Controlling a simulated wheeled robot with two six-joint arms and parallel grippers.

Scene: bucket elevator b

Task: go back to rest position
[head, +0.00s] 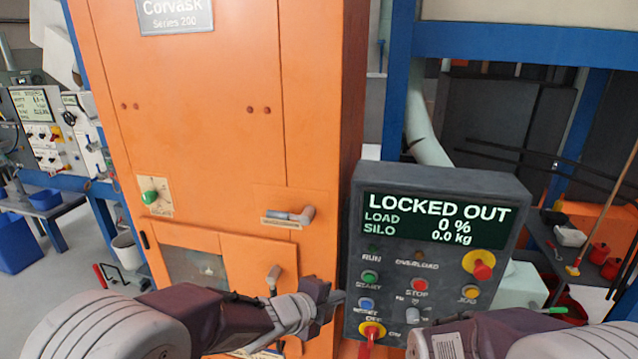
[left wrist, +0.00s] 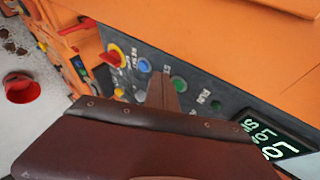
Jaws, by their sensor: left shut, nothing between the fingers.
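My left gripper (head: 336,298) is shut and empty, in front of the lower left edge of the grey control panel (head: 520,200). In the left wrist view its closed fingers (left wrist: 163,92) point at the panel's button face. I cannot tell whether they touch it. The panel display (head: 436,220) reads LOCKED OUT, load 0 %, silo 0.0 kg. A red and yellow rotary switch (head: 371,331) is low on the panel, near the blue button (head: 367,304). My right arm (head: 480,338) comes in from the lower right; its gripper is out of view.
The orange cabinet (head: 220,110) stands left of the panel, with a door handle (head: 292,215) and a lower hatch (head: 195,268). Blue frame posts (head: 396,90) rise behind. A red bucket (left wrist: 20,87) stands on the floor in the left wrist view.

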